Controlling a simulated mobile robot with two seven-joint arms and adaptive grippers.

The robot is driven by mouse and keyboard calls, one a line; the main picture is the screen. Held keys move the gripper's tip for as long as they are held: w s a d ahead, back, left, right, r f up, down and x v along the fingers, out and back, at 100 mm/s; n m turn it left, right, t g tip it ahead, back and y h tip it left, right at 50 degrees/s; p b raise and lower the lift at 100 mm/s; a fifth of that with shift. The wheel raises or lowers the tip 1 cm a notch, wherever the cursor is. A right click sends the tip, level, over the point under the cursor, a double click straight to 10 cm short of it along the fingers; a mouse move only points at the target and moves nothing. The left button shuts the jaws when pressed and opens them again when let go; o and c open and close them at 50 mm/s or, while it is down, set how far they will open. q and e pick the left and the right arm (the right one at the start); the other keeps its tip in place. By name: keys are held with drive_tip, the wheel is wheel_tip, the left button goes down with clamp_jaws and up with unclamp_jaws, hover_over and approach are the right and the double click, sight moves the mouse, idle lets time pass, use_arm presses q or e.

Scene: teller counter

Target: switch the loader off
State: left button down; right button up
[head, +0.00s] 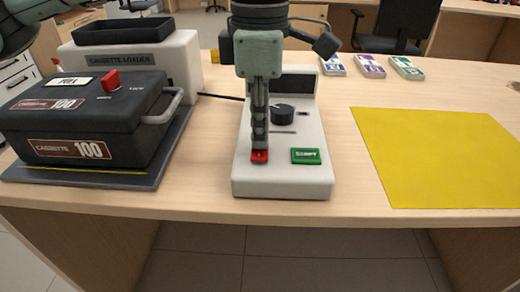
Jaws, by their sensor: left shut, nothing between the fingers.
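My left gripper (260,147) is shut and empty, pointing down over the white console (240,185) in the middle of the counter. Its fingertips are at a small red button (259,157) near the console's front left. They look on or just above it; I cannot tell whether they press it. A green button (306,156) with a white label sits to the right, and a dark knob (283,113) is behind. The white cassette loader (181,58), labelled as such, stands at the back left, with a black cable running from its side toward the console. My right gripper is not in view.
A dark cassette (110,115) marked 100, with a grey handle and a red part on top, rests on a dark tray (160,176) at left. A yellow mat (440,155) lies at right. Several banknote bundles (370,66) lie behind. Counter between console and mat is clear.

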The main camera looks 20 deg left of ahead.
use_arm(q)
drive_tip(key=shift+r+p, duration=1.95)
drive_tip(key=shift+r, duration=1.55)
